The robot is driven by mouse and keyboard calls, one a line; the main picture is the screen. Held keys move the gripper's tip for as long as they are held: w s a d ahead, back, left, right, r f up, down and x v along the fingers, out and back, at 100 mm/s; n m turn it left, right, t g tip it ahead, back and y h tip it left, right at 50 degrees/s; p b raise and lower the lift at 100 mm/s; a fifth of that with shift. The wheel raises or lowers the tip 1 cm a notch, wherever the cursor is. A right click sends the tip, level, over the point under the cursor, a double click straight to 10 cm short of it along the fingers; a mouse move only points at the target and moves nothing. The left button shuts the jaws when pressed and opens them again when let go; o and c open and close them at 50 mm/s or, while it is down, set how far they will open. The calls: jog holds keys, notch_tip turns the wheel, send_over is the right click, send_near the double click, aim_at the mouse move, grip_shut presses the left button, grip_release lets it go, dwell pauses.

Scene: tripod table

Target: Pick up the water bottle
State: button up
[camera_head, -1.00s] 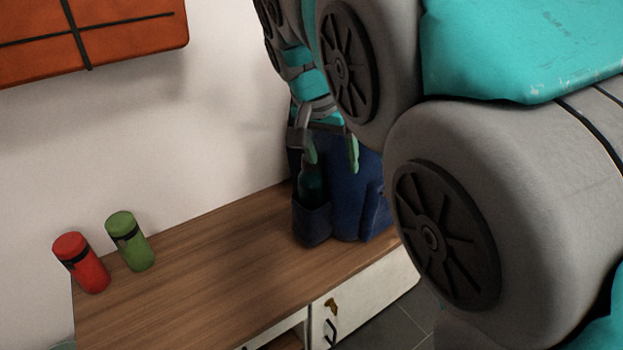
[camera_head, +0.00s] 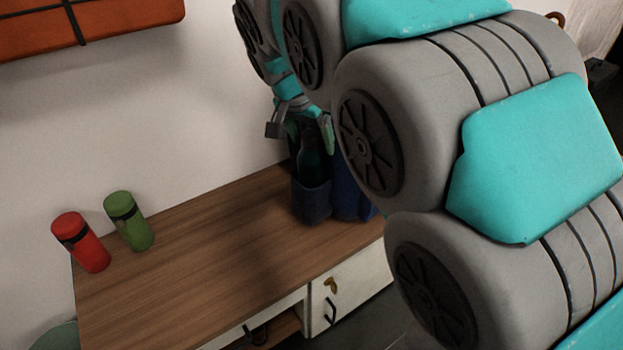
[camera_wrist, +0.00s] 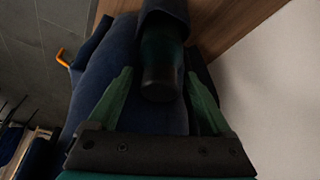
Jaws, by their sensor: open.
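The water bottle (camera_head: 311,161) is dark teal and stands in the side pocket of a blue backpack (camera_head: 345,196) on the cabinet top. In the wrist view the bottle (camera_wrist: 161,72) shows as a dark cylinder with its cap end toward me, its other end inside the pocket. My gripper (camera_head: 300,135) is at the bottle's upper part. In the wrist view its two green fingers (camera_wrist: 163,88) are open, one on each side of the bottle's cap end, with a gap visible at the left. The backpack (camera_wrist: 95,85) lies behind the left finger. My arm hides part of the backpack in the head view.
A red canister (camera_head: 81,242) and a green canister (camera_head: 129,221) stand on the left of the wooden cabinet top (camera_head: 205,255). The middle of the top is clear. A white wall is close behind. An orange wall-mounted case (camera_head: 110,22) is at upper left.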

grip_shut()
dwell(0.7)
dwell(0.7)
